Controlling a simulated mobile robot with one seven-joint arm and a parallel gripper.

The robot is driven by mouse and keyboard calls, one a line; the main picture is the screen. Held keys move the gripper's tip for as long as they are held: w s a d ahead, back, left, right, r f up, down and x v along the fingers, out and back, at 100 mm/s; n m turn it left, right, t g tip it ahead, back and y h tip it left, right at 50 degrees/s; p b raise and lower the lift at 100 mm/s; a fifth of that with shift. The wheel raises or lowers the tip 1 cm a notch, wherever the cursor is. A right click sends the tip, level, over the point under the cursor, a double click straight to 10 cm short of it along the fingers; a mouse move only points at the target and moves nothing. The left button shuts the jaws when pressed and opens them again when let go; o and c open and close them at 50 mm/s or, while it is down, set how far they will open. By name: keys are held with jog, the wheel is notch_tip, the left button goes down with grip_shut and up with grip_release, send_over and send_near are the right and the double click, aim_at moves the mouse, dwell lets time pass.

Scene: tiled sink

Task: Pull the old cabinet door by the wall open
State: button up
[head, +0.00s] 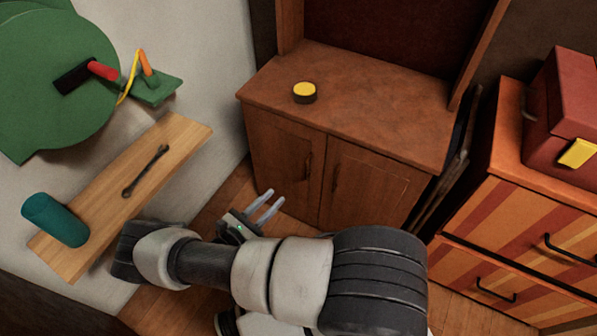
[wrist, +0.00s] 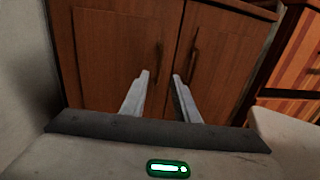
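The old wooden cabinet (head: 345,110) stands against the back wall. Its left door (head: 284,160) and right door (head: 365,190) both look shut. Each door has a dark upright handle near the middle seam; the left handle (wrist: 158,62) and right handle (wrist: 192,62) show in the wrist view. My gripper (head: 270,202) is in front of the left door, low down, with its two fingers apart and nothing between them. In the wrist view my gripper (wrist: 161,76) points at the doors near the seam, apart from the handles.
A yellow-topped round tin (head: 304,92) sits on the cabinet top. An orange striped drawer unit (head: 510,225) with a red box (head: 565,105) stands at right. At left, a pale surface holds a wooden board (head: 105,215), a teal cylinder (head: 55,220) and a green machine (head: 60,75).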

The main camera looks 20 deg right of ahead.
aim_at(305, 168)
jog(key=x, duration=1.4)
jog(key=shift+d+b, duration=0.15)
jog(key=shift+b, duration=0.25)
grip_shut()
